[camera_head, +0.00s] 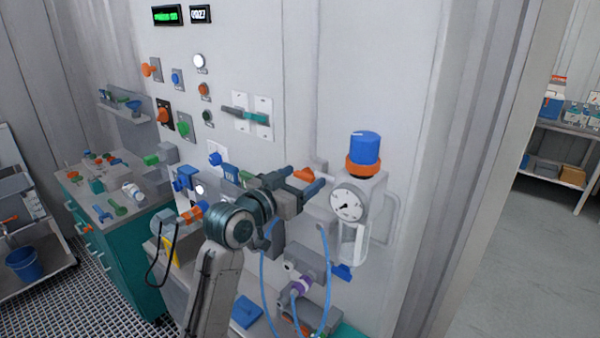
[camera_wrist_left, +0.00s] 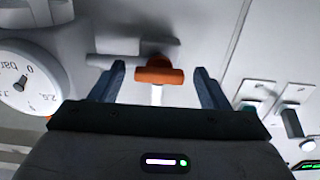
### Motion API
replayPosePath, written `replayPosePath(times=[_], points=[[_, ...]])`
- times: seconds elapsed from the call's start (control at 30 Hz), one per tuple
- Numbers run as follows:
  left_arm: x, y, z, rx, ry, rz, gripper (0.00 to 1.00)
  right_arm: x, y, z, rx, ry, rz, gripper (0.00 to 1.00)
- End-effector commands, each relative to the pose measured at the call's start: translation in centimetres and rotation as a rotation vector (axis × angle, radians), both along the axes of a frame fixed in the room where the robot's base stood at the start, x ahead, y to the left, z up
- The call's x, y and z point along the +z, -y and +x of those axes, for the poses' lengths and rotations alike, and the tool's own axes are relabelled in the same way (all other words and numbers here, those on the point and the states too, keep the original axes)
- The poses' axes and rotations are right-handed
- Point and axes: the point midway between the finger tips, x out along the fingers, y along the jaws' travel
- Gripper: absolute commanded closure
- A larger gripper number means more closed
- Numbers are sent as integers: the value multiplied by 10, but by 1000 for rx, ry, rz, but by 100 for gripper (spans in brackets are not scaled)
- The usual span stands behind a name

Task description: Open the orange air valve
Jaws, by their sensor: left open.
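The orange air valve handle (camera_head: 305,176) sits on a grey pipe fitting on the wall panel, just left of the round gauge. In the left wrist view the orange handle (camera_wrist_left: 158,76) is a short crosswise bar, lying between the two blue fingers near their tips, with a gap on each side. My left gripper (camera_head: 304,178) is open and reaches toward the handle from the left; it also shows in the left wrist view (camera_wrist_left: 159,72). In the head view the gripper partly hides the fitting. My right gripper is not in view.
A white pressure gauge (camera_head: 348,204) sits right of the valve, below a blue-capped regulator (camera_head: 365,148) with an orange ring. Blue hoses (camera_head: 264,290) hang below my gripper. A green-handled lever (camera_head: 245,114) is on the panel above. A teal cabinet (camera_head: 130,240) stands at left.

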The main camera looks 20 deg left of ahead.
Motion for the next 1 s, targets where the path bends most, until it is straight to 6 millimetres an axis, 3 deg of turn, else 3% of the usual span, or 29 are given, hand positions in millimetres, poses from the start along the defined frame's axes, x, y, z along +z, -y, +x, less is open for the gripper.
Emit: replayPosePath(times=[0.33, 0.57, 1.0], points=[[0, 1, 3, 0, 0, 0, 33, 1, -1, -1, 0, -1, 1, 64], [0, 1, 3, 0, 0, 0, 76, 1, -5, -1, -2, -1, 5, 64], [0, 1, 3, 0, -32, -88, 76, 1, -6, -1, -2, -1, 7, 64]])
